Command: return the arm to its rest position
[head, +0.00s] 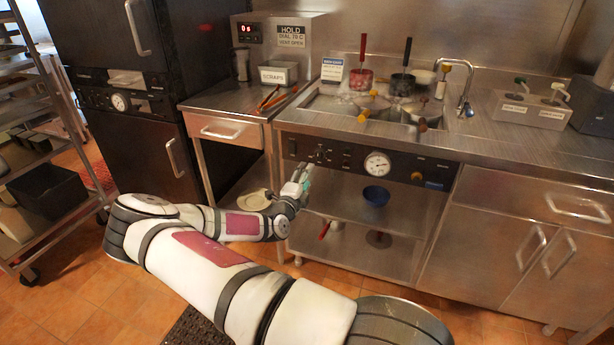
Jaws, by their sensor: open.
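My arm reaches forward from the bottom right, bends at the left, and comes back toward the middle. My gripper (303,178) is at its end, in front of the steel counter's front panel and below the worktop. It looks empty, with no object between its fingers. The fingers are small in this view, and the gap between them is hard to make out.
The steel counter (470,140) holds wells with ladles and a tap. A dial gauge (377,164) is on its front panel. A blue bowl (376,196) sits on the shelf below. A wheeled rack (50,215) stands at left. Tiled floor (75,290) is open at lower left.

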